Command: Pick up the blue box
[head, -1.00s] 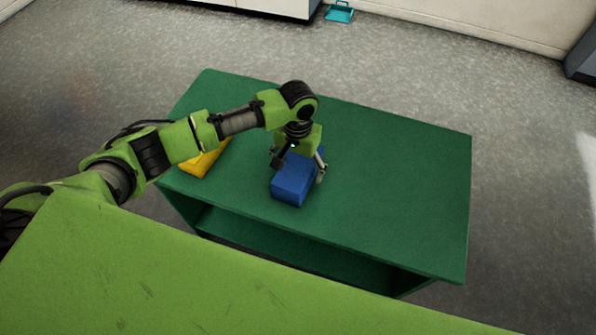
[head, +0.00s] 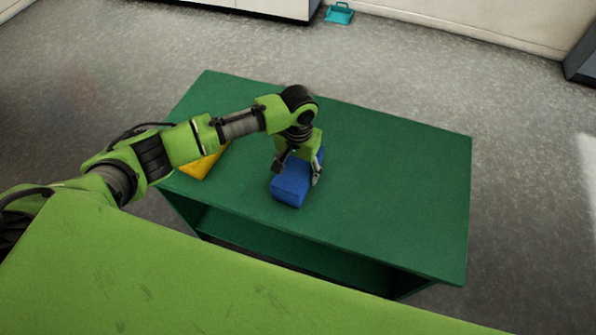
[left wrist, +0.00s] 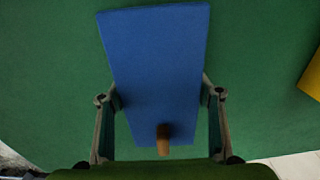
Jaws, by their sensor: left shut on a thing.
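The blue box (head: 291,184) lies on the green table (head: 400,190), near the middle of its top. In the left wrist view the blue box (left wrist: 155,65) fills the space between the two fingers. My left gripper (head: 297,176) is above the box with one finger on each side of it, shut on it. In the left wrist view the left gripper (left wrist: 161,100) has its fingertips against the box's sides. I see no clear gap between the box and the table. My right gripper is not in view.
A yellow box (head: 204,161) lies on the table to the left, partly hidden behind my left arm; its edge also shows in the left wrist view (left wrist: 313,75). The right part of the table top is clear. A teal dustpan-like thing (head: 339,13) is on the floor far back.

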